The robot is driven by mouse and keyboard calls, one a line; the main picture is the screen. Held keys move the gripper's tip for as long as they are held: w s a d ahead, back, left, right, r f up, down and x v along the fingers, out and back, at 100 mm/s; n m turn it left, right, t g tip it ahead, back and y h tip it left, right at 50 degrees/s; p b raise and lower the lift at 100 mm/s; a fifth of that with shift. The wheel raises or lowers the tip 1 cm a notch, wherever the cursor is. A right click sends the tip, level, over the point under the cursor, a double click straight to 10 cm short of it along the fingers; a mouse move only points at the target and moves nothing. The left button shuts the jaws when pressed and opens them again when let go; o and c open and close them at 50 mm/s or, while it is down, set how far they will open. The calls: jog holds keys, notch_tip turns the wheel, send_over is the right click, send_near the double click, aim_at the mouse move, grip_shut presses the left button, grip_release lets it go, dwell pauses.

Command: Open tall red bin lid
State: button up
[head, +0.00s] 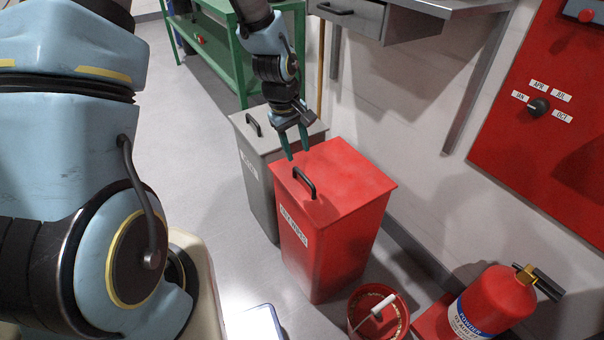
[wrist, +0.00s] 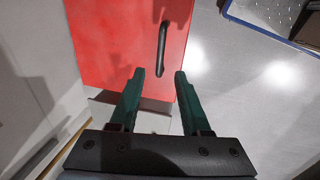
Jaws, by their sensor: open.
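The tall red bin (head: 320,240) stands on the floor with its red lid (head: 335,180) shut. A black handle (head: 304,184) sits on the lid near its left edge. The wrist view also shows the red lid (wrist: 105,40) and its black handle (wrist: 162,48). My gripper (head: 297,146) is above the far edge of the lid, pointing down, with its green fingers apart and nothing between them. In the wrist view my gripper (wrist: 161,72) has the near end of the handle just ahead of its fingertips, apparently not touching it.
A grey bin (head: 258,180) with a black handle stands right behind the red bin. A red bucket (head: 378,312) and a fire extinguisher (head: 495,305) are at the front right. A wall with a red panel (head: 560,130) is on the right. A green shelf (head: 225,50) stands behind.

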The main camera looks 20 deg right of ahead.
aim_at(303, 175)
jog(key=f, duration=0.3)
jog(key=d+f, duration=0.1)
jog(key=f, duration=0.5)
jog(key=shift+w+d, duration=0.2)
jog(key=shift+d, duration=0.15)
grip_shut()
dwell(0.9)
